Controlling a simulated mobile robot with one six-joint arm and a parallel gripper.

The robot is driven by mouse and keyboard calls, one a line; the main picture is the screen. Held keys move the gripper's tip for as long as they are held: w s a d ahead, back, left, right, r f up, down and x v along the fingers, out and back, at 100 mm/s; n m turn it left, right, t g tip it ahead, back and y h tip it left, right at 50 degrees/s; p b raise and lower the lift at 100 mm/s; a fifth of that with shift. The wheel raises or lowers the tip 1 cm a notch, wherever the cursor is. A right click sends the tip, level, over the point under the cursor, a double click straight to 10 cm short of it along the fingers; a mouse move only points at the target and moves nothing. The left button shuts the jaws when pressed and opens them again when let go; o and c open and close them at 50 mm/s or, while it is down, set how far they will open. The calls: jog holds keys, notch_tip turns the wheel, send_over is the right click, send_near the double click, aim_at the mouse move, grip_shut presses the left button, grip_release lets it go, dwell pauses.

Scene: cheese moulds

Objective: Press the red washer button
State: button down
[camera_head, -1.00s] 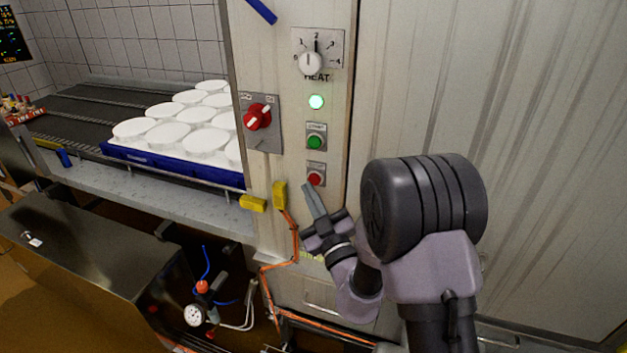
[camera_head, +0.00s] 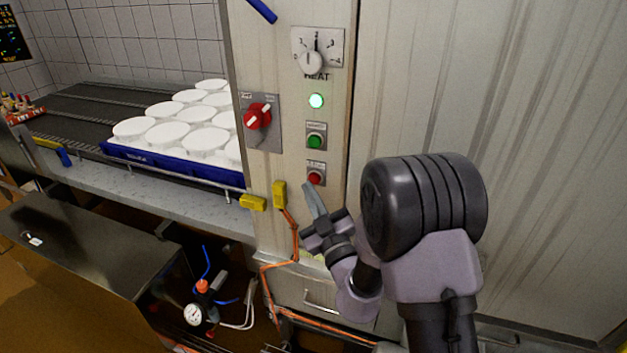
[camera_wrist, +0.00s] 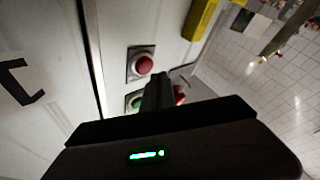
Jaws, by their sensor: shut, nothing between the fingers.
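The red button (camera_head: 315,178) sits in a grey square plate, lowest in the column on the washer's front panel. In the wrist view the red button (camera_wrist: 144,65) stands out, just beyond and left of the fingertips. My gripper (camera_head: 308,188) is shut and empty, its tips close below and left of the button in the head view. The fingers (camera_wrist: 158,78) look apart from the button, but the exact gap cannot be told. The green button (camera_head: 315,141) is above the red one and is partly hidden by my fingers in the wrist view.
A red rotary switch (camera_head: 257,117) is to the left. Yellow connectors (camera_head: 279,194) and an orange cable (camera_head: 295,240) lie left of my gripper. A blue tray (camera_head: 180,166) holds white moulds.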

dwell(0.7)
jog(key=shift+w+d+p, duration=0.15)
jog(key=shift+w+p, duration=0.25)
jog(key=shift+p, duration=0.2)
jog(key=shift+w+d+p, duration=0.2)
jog(key=shift+w+p, duration=0.2)
jog(key=shift+w, duration=0.05)
dwell(0.4)
jog(key=shift+s+a, duration=0.3)
jog(key=shift+s, duration=0.55)
jog(key=s, duration=0.1)
jog(key=s+a, duration=0.1)
jog(key=s, duration=0.1)
jog(key=s+b, duration=0.1)
jog(key=shift+s+a, duration=0.35)
jog(key=shift+a, duration=0.05)
dwell(0.4)
